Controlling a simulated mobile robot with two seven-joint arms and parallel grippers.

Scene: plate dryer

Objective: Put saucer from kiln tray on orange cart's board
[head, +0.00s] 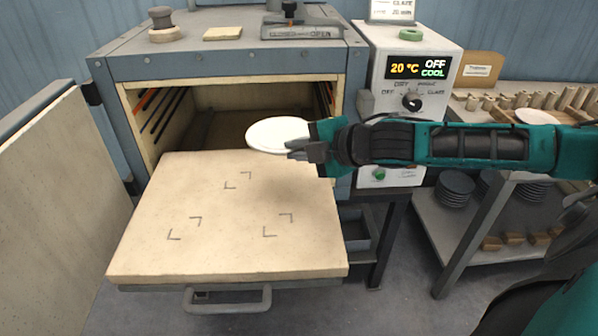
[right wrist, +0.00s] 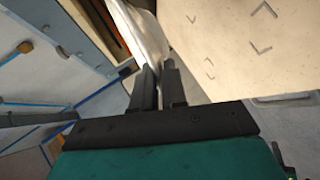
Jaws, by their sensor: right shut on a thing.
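A white saucer (head: 277,134) is held above the back of the pulled-out kiln tray (head: 218,257), near the kiln mouth. My right gripper (head: 300,148) reaches in from the right and is shut on the saucer's right edge. In the right wrist view the saucer (right wrist: 142,35) shows edge-on at the fingertips (right wrist: 158,72). The tray's top carries dark corner marks and has nothing standing on it. My left gripper is not in view. No orange cart or board can be made out in these frames.
The open kiln (head: 220,62) stands behind the tray, its door (head: 65,180) swung out left. The control box (head: 410,85) reads 20 °C, OFF, COOL. At right, a shelf unit (head: 470,235) holds dark stacked plates, blocks and another white saucer (head: 537,117).

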